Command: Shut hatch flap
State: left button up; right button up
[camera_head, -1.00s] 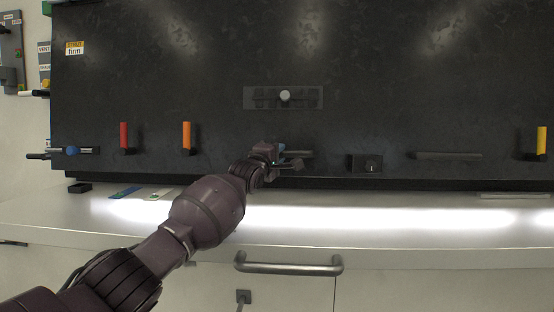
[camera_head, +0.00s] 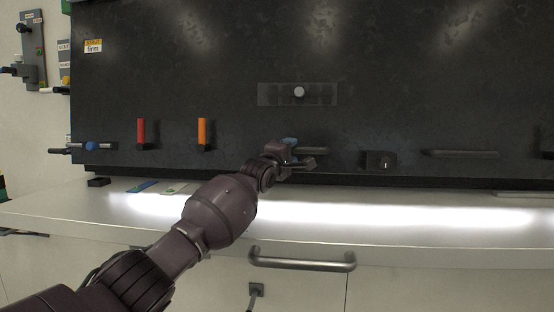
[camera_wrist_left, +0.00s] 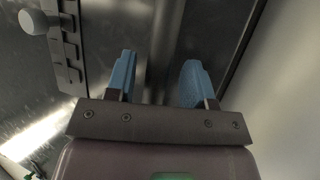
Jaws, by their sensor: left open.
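A large dark panel (camera_head: 400,60) stands upright above the white counter; I cannot tell which part is the hatch flap. A plate with a pale round knob (camera_head: 299,92) sits on the panel, and the knob also shows in the left wrist view (camera_wrist_left: 33,21). A short bar handle (camera_head: 318,151) lies low on the panel. My left gripper (camera_head: 300,152) is beside this bar, near the panel's lower edge, and partly hides it. In the left wrist view its two blue fingers (camera_wrist_left: 158,78) are apart with nothing clearly held between them. My right gripper is out of view.
Red (camera_head: 141,132) and orange (camera_head: 202,133) upright handles stick out at left. A dark latch box (camera_head: 380,161) and another bar (camera_head: 461,153) are to the right. The bright counter (camera_head: 420,215) is mostly clear, with a metal drawer handle (camera_head: 302,261) below.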

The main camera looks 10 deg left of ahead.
pick_arm(q)
jog(key=p+v, duration=0.3)
jog(key=v, duration=0.6)
jog(key=shift+s, duration=0.3)
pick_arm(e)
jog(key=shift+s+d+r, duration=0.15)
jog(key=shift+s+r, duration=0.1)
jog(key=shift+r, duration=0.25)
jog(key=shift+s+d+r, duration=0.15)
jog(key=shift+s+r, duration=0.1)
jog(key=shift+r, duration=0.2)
pick_arm(q)
jog(key=shift+a, duration=0.15)
jog(key=shift+c, duration=0.5)
